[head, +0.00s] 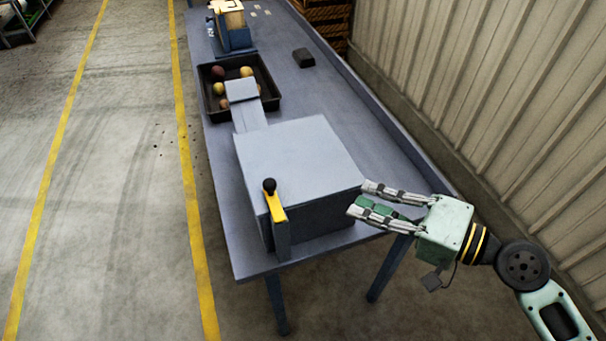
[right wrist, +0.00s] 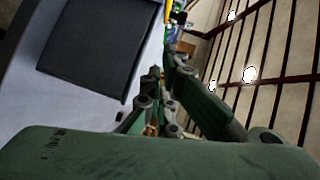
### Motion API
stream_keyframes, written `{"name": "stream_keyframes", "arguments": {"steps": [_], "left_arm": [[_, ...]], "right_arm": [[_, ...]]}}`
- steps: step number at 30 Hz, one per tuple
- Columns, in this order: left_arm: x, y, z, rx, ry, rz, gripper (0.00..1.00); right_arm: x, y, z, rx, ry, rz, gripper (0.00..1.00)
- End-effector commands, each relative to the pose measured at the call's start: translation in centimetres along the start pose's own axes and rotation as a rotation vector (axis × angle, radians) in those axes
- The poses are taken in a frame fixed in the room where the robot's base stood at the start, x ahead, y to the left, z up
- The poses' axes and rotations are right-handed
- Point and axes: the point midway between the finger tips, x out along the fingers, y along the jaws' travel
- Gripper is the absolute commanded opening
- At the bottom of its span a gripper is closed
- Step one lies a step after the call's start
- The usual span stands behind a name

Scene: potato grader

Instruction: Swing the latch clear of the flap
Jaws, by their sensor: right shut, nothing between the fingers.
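The latch (head: 276,207) is a yellow bar with a black ball knob (head: 269,185) at its far end. It sits at the near left corner of the grey box (head: 298,150), above a narrow grey upright (head: 282,238). I cannot tell the flap apart from the box's grey faces. My right gripper (head: 359,199) is shut and empty, to the right of the box near its front right edge, apart from the latch. In the right wrist view its fingers (right wrist: 160,90) point past a dark box face (right wrist: 100,45). My left gripper is out of view.
The box stands on a long grey table (head: 320,95). A chute (head: 248,113) leads to a black tray (head: 270,98) with several potatoes. A corrugated wall (head: 480,90) runs along the right.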

Motion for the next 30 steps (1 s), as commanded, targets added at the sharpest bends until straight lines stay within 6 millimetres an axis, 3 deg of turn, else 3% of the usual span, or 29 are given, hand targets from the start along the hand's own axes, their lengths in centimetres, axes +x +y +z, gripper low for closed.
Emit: {"name": "stream_keyframes", "arguments": {"steps": [5, 19, 23, 30], "left_arm": [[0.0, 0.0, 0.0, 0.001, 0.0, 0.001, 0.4], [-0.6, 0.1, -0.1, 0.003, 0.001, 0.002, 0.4], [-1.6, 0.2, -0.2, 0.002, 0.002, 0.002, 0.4], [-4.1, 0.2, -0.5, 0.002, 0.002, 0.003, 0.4]], "right_arm": [[-0.3, -1.7, -1.2, 0.074, 0.016, -0.055, 0.0], [0.3, -2.0, -1.3, 0.079, 0.017, -0.06, 0.0], [1.9, -2.4, -1.4, 0.079, 0.016, -0.062, 0.0], [7.1, -2.9, -1.6, 0.079, 0.017, -0.063, 0.0]]}}
